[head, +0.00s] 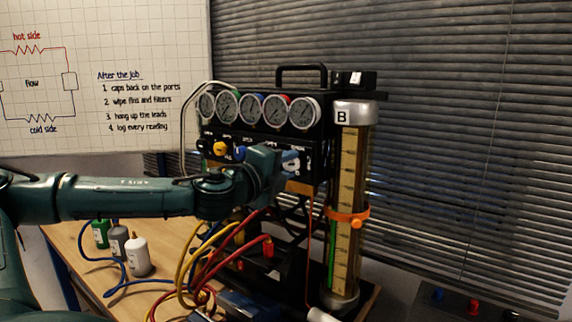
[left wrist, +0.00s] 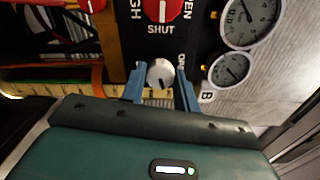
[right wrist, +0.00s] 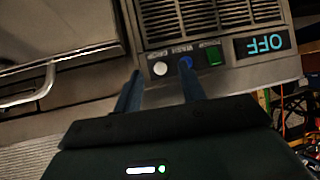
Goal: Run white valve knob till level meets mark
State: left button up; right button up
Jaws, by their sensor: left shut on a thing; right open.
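The white valve knob (left wrist: 160,73) sits on the black panel in the left wrist view, between the blue fingers of my left gripper (left wrist: 159,68), which is shut on it. In the head view the left gripper (head: 293,162) is at the panel's right end and hides most of the knob. The glass column B (head: 350,150) stands right of the panel with a yellow scale and an orange mark ring (head: 346,217). Green liquid (head: 332,258) shows low in the column; its top is close to the ring, exact gap unclear. My right gripper (right wrist: 161,70) is open and empty.
Several gauges (head: 250,109) line the rig's top. Coloured hoses (head: 205,265) and small bottles (head: 138,255) are on the wooden table below my left arm. My right gripper faces a grey unit with buttons and an OFF display (right wrist: 265,43).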

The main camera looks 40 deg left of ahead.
pick_arm(q)
jog(key=shift+m, duration=1.5)
jog(key=o, duration=1)
jog(key=shift+c, duration=0.2)
